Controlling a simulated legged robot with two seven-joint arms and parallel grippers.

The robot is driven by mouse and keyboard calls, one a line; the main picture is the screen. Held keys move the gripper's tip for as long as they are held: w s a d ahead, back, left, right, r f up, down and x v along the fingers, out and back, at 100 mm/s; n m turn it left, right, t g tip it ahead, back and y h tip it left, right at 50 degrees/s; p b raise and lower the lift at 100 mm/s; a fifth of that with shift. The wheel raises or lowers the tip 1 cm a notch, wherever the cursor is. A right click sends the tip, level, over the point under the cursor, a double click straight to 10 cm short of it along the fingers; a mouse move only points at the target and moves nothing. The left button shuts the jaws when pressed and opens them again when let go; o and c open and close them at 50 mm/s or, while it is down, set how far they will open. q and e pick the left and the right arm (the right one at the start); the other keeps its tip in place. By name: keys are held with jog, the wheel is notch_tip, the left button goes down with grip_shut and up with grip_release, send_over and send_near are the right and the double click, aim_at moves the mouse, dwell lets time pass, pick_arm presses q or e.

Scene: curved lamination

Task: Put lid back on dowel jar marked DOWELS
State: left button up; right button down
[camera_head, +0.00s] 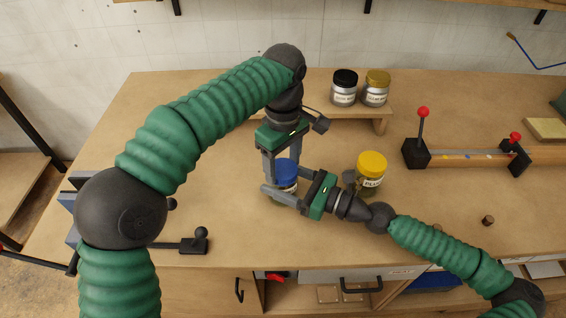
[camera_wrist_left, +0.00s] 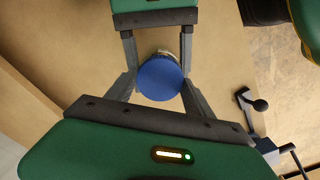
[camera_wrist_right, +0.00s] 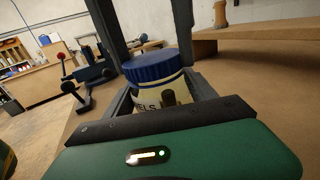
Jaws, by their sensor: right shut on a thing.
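The jar (camera_wrist_right: 147,97) has a white label, of which "ELS" can be read in the right wrist view. A ribbed blue lid (camera_wrist_right: 152,66) sits level at its top; whether it is fully seated I cannot tell. My right gripper (camera_head: 287,187) is shut on the jar body from the side. My left gripper (camera_head: 283,168) points down from above, its fingers open on either side of the lid. In the left wrist view the lid (camera_wrist_left: 160,79) lies between the fingertips with very little gap. The jar is mostly hidden by fingers in the head view.
A yellow-lidded jar (camera_head: 371,173) stands close to my right gripper. A low wooden riser (camera_head: 381,122) behind holds a black-lidded jar (camera_head: 345,88) and a gold-lidded jar (camera_head: 376,88). A clamp fixture (camera_head: 416,153) with red knobs is at right. The bench front is mostly clear.

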pick_arm(q)
jog(key=c, duration=0.6)
pick_arm(e)
jog(key=shift+s, duration=0.1)
pick_arm(q)
jog(key=m, duration=0.6)
jog(key=shift+c, duration=0.3)
jog(key=m, duration=0.6)
jog(key=shift+w, duration=0.1)
jog(key=m, duration=0.6)
pick_arm(e)
jog(key=shift+a, duration=0.1)
pick_arm(q)
jog(key=m, duration=0.6)
pick_arm(e)
jog(key=shift+s, duration=0.1)
pick_arm(q)
jog(key=o, duration=1.6)
jog(key=shift+o, duration=0.2)
notch_tip(320, 180, up, 7)
jog(key=shift+d+r, duration=0.1)
jog(key=shift+r, duration=0.05)
